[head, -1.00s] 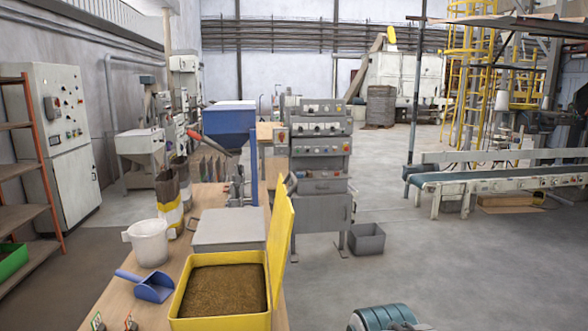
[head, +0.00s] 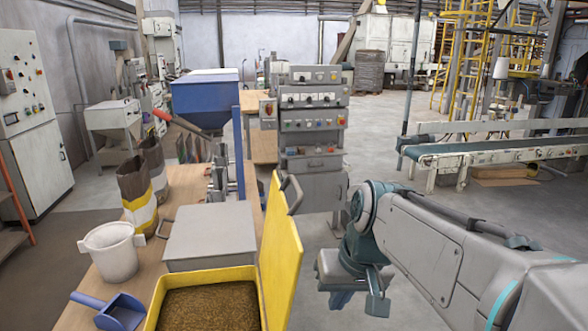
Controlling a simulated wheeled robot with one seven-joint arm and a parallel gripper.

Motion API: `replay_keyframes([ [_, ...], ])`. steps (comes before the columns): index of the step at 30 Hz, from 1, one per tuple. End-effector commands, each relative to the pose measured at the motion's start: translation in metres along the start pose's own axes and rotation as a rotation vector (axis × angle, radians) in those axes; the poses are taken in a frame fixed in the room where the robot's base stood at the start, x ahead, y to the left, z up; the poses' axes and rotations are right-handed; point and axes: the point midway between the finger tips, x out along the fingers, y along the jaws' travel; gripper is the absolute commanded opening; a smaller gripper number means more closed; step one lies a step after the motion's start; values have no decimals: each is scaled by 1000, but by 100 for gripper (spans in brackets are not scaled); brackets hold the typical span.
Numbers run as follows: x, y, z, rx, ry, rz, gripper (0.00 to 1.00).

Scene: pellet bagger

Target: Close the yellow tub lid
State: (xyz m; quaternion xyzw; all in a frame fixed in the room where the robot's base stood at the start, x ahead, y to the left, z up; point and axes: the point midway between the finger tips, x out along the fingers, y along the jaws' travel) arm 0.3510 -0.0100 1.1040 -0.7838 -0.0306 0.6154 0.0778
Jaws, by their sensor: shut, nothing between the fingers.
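The yellow tub (head: 150,312) sits on the wooden bench, full of brown pellets (head: 210,306). Its yellow lid (head: 281,255) stands upright at the tub's right side, with a dark handle (head: 292,194) near its far upper edge. My gripper (head: 357,303) hangs to the right of the lid, beyond the bench edge, apart from the lid. It is shut and empty. My arm reaches in from the right. The near part of the tub is cut off by the bottom of the picture.
A grey box-like scale (head: 210,232) stands behind the tub. A blue scoop (head: 120,312) and a white bucket (head: 112,250) stand to its left. A blue hopper (head: 205,98) and a control cabinet (head: 312,125) are farther back. Open floor lies to the right.

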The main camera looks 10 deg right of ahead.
Motion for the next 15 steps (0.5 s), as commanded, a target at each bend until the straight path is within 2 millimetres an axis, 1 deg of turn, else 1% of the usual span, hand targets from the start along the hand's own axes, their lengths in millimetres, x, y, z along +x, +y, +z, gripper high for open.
replay_keyframes([
  [1, -24, 2, -24, 15, 7, -38, 0],
  [2, -36, 2, -35, 17, 11, -63, 0],
  [3, -52, 4, -50, 20, 17, -95, 0],
  [5, -76, 7, -72, 19, 31, -143, 0],
  [6, -93, 9, -86, 13, 43, -173, 0],
  [8, -116, 13, -105, -1, 62, -214, 0],
  [9, -132, 16, -116, -12, 76, -239, 0],
  [12, -165, 23, -139, -50, 112, -286, 0],
  [15, -190, 27, -154, -87, 140, -318, 0],
])
